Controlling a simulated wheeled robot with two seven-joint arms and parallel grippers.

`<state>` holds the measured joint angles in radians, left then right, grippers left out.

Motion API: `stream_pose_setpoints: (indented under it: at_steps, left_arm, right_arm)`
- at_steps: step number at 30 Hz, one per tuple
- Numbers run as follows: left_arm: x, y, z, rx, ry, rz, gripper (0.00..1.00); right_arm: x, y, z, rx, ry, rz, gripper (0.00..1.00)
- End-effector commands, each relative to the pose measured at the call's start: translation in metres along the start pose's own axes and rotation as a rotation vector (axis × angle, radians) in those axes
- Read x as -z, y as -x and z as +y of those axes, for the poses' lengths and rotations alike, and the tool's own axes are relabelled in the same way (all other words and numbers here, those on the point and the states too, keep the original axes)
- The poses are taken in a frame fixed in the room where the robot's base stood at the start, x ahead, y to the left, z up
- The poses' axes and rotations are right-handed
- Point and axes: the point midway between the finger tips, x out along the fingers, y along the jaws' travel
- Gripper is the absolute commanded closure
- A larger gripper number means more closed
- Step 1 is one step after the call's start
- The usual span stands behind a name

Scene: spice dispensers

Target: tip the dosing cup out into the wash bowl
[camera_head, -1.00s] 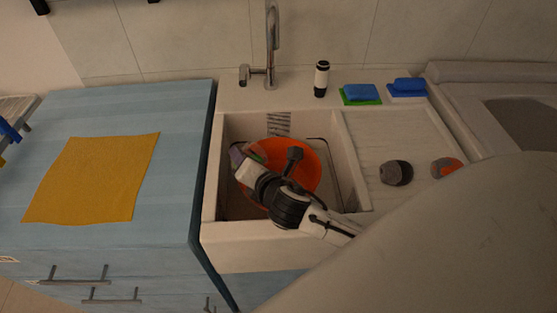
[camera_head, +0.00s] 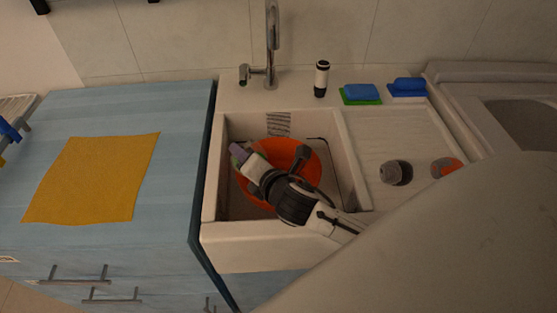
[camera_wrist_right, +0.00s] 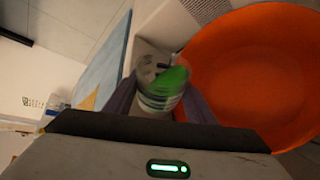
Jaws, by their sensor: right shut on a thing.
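My right gripper (camera_head: 243,156) reaches into the sink from the right and is over the left part of the orange wash bowl (camera_head: 308,163). In the right wrist view its two purple-grey fingers are shut on a clear dosing cup (camera_wrist_right: 158,100) with green matter in it. The cup looks blurred and tilted, and its exact lean is hard to tell. The bowl (camera_wrist_right: 255,75) fills the right side of that view, beside the cup. In the head view the gripper hides most of the cup. My left gripper is not in view.
The bowl stands in the white sink (camera_head: 212,205), below the tap (camera_head: 271,50). A white and black bottle (camera_head: 321,78) and two sponges (camera_head: 360,92) (camera_head: 408,86) stand behind. Two round grey and orange things (camera_head: 396,172) (camera_head: 446,168) lie on the drainboard. A yellow cloth (camera_head: 92,180) covers part of the blue counter.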

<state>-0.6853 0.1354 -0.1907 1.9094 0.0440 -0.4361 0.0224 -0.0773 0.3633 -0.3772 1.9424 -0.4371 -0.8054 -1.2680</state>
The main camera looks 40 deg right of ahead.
Motion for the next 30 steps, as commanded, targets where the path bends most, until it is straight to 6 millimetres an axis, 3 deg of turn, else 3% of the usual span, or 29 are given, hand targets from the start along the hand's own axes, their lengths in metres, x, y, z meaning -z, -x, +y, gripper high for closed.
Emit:
stream_pose_setpoints:
  at_steps: [30]
  left_arm:
    - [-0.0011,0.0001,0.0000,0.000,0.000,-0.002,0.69]
  right_arm:
    - [0.0020,-0.0027,-0.0053,-0.050,-0.121,0.035,0.77]
